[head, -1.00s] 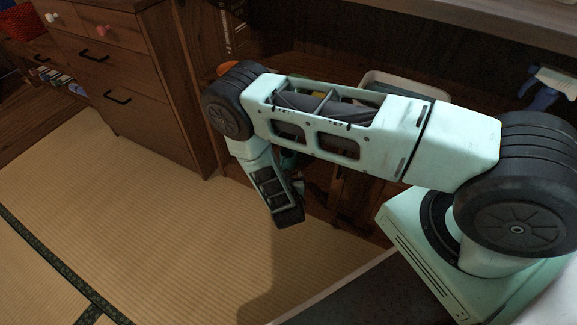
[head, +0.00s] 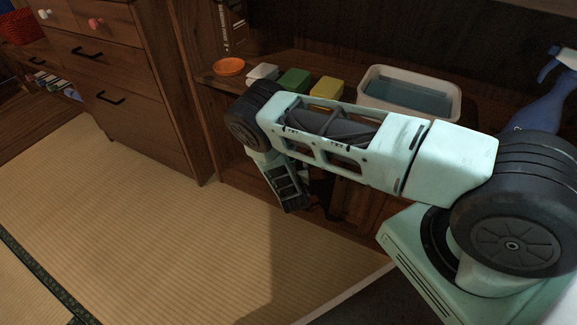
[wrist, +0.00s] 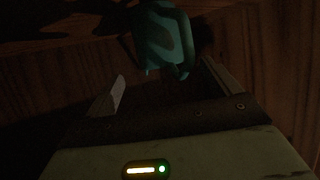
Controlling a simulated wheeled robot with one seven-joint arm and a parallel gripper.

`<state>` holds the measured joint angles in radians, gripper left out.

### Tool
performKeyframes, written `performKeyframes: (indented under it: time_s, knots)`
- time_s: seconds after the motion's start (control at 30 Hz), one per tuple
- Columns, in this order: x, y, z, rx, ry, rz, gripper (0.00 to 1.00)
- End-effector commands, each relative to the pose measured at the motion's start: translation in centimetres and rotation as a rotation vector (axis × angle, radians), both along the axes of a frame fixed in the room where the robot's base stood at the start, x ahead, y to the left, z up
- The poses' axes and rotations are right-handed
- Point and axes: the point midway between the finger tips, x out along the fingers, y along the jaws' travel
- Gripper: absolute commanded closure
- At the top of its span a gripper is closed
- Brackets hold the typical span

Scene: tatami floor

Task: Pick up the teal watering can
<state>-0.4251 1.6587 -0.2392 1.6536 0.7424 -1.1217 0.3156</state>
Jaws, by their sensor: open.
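A dark teal object (wrist: 163,40), which looks like the watering can, shows in the dim wrist view just beyond my fingertips, at the top middle. Its full shape, spout and handle are hard to make out in the shadow. My gripper (wrist: 168,88) is open, with one finger to the left and one to the right, and nothing is seen held between them. In the head view my arm reaches down in front of the wooden shelf, and the fingers and the watering can cannot be made out there.
On the shelf top stand an orange dish (head: 229,67), white (head: 262,73), green (head: 293,80) and yellow (head: 327,88) containers, and a pale tub (head: 452,103). A blue spray bottle (head: 545,108) is at right. A drawer cabinet (head: 130,110) stands left. The tatami (head: 130,220) is clear.

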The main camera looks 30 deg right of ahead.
Motion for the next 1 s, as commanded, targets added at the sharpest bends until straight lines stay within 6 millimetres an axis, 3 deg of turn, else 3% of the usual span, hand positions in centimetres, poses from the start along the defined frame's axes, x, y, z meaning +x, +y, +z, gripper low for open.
performKeyframes:
  time_s: [0.4, 0.7, 0.9, 1.0]
  knots:
    - [4.1, -2.0, -1.7, 0.000, -0.002, 0.000, 0.11]
    - [4.5, -2.1, -1.6, 0.000, -0.001, 0.000, 0.11]
    - [4.5, -2.1, -1.6, 0.000, -0.001, 0.000, 0.66]
    - [4.5, -2.1, -1.5, 0.000, -0.002, 0.000, 0.67]
